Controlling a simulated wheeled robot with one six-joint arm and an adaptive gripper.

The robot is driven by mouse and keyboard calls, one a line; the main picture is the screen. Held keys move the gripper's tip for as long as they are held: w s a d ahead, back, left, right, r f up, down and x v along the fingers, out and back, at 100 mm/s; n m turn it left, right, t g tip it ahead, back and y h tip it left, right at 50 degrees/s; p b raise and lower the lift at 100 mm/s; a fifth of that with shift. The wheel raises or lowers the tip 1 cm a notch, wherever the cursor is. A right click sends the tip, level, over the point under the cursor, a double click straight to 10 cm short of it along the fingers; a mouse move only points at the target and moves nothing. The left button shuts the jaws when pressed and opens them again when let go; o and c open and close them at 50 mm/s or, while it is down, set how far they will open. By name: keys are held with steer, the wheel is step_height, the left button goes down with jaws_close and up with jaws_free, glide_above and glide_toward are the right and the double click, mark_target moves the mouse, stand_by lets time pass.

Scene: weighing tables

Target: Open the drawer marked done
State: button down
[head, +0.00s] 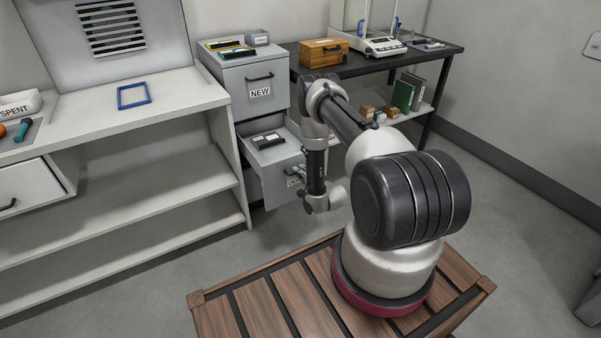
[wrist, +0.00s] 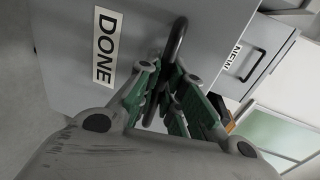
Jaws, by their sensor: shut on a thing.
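The drawer marked DONE (head: 262,182) is the lower drawer of the grey cabinet and stands pulled out, with its inside showing from above. Its DONE label (wrist: 106,46) is plain in the wrist view and mostly hidden by my arm in the head view. The dark bar handle (wrist: 179,38) of this drawer runs between the fingers of my gripper (wrist: 169,82). My gripper is shut on the handle. In the head view my wrist hides most of the gripper and handle.
A dark item (head: 267,140) lies in the open drawer. The shut drawer marked NEW (head: 262,75) is above it. A white shelf bench (head: 180,98) stands close on the left, a black table (head: 440,58) on the right. Bare floor (head: 220,255) lies in front.

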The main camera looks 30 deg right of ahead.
steer(key=shift+s, duration=0.3)
steer(key=c, duration=1.5)
jaws_free()
steer(key=v, duration=1.2)
